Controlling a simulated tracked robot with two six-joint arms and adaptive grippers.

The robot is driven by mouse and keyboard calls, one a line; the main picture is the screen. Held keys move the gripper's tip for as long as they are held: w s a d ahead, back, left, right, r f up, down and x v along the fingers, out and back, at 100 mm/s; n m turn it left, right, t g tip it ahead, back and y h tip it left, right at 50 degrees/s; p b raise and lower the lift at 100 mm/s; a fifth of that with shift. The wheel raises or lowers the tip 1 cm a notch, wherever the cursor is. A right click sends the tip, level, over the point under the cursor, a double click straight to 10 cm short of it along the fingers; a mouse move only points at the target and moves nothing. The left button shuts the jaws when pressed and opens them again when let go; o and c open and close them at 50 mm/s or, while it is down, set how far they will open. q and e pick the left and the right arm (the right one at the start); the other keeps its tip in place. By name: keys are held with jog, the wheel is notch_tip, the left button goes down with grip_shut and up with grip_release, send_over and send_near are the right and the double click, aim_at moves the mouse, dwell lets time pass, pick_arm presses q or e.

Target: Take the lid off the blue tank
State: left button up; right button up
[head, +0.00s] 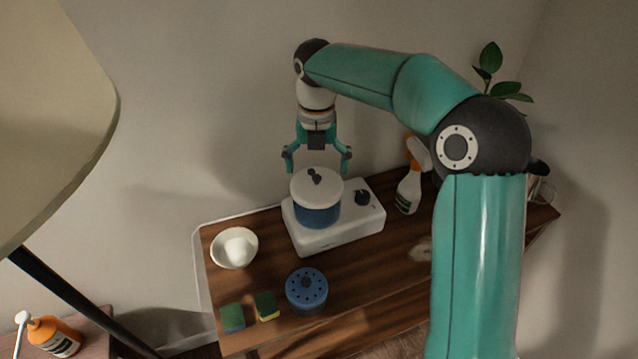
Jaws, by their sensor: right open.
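The blue tank (317,216) stands upright on a white base unit with a dark knob. Its pale lid (317,188) with a dark handle (314,176) sits on top of it. My right gripper (317,164) is open and empty, pointing down with its fingers spread. In the picture it appears just above the lid's handle. I cannot tell the exact gap in depth, but nothing is between its fingertips. My left gripper is not in view.
On the wooden table (375,268) are a white bowl (226,252), two sponges (233,317), a blue round container with a dotted top (306,287) and a spray bottle (409,190). The white base (345,231) carries the tank. A lampshade (50,100) fills the upper left. An orange bottle (54,336) stands lower left.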

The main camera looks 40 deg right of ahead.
aim_at(316, 178)
jog(key=shift+f, duration=1.45)
jog(key=shift+s, duration=0.15)
jog(key=c, duration=1.4)
jog(key=shift+a, duration=0.1)
grip_shut()
jog(key=shift+a+f, duration=0.1)
